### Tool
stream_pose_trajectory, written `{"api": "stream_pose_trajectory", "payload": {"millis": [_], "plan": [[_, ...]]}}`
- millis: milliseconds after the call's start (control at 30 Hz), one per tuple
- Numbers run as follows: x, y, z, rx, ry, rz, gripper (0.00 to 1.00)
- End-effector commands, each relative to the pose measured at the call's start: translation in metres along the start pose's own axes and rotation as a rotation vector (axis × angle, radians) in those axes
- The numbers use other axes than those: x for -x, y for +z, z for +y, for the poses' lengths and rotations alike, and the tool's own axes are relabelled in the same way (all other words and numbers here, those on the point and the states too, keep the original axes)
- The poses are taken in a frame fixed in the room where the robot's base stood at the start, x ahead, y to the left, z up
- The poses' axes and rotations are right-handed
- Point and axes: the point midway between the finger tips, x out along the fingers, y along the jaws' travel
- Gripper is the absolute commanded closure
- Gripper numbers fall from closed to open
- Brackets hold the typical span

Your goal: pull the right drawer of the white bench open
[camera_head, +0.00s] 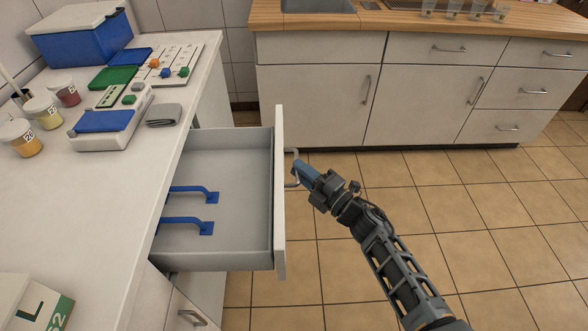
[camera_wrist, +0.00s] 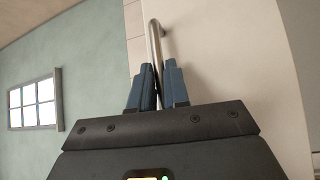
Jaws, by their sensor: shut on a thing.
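The drawer (camera_head: 279,200) of the white bench (camera_head: 130,190) stands pulled well out, its grey inside showing in the head view. Two blue handle-shaped pieces lie in it, the upper (camera_head: 192,190) and the lower (camera_head: 190,224). My gripper (camera_head: 298,171) is at the outer face of the drawer front, with its blue fingers shut on the metal bar handle (camera_head: 289,153). In the wrist view the handle (camera_wrist: 154,42) runs between the two fingertips (camera_wrist: 158,85). The handle is partly hidden by the fingers.
A lower drawer handle (camera_head: 192,317) shows below. White cabinets (camera_head: 312,85) stand behind. The tiled floor (camera_head: 480,200) at right is clear.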

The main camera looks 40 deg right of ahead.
Motion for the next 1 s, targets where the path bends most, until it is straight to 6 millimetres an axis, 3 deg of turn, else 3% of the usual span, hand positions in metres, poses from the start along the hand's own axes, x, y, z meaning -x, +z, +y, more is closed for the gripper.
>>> {"api": "stream_pose_trajectory", "payload": {"millis": [300,333,567,833,1000], "plan": [[0.001,0.000,-0.002,0.000,-0.003,0.000,1.00],[0.001,0.000,-0.002,0.000,-0.003,0.000,0.83],[0.001,0.000,-0.001,0.000,-0.001,0.000,0.62],[0.003,0.000,-0.001,0.000,-0.001,0.000,0.62],[0.022,0.001,-0.002,0.000,-0.002,-0.001,0.62]]}}
